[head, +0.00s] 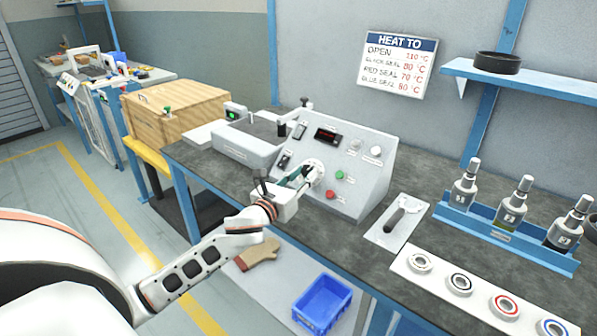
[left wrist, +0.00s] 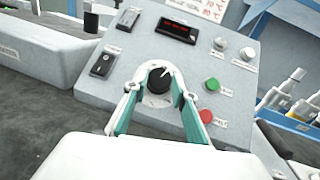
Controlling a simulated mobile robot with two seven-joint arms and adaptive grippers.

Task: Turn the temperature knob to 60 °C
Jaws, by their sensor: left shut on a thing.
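The temperature knob (left wrist: 158,80) is black with a white pointer line and sits on a pale round dial (left wrist: 155,100) on the sloped grey control panel (head: 357,145). In the left wrist view its pointer leans to the upper right; the dial marks are too small to read. My left gripper (head: 310,172) reaches the panel at the knob. In the left wrist view the fingers of my left gripper (left wrist: 160,92) stand either side of the knob, shut on it. The gripper hides most of the knob in the head view. My right gripper is not in view.
A red display (left wrist: 175,30), unreadable, sits above the knob. A green button (left wrist: 211,84) and a red button (left wrist: 205,116) lie close to the right finger. A heat sign (head: 398,65) hangs behind. A tool on a white plate (head: 398,222) and a bottle rack (head: 505,235) stand right.

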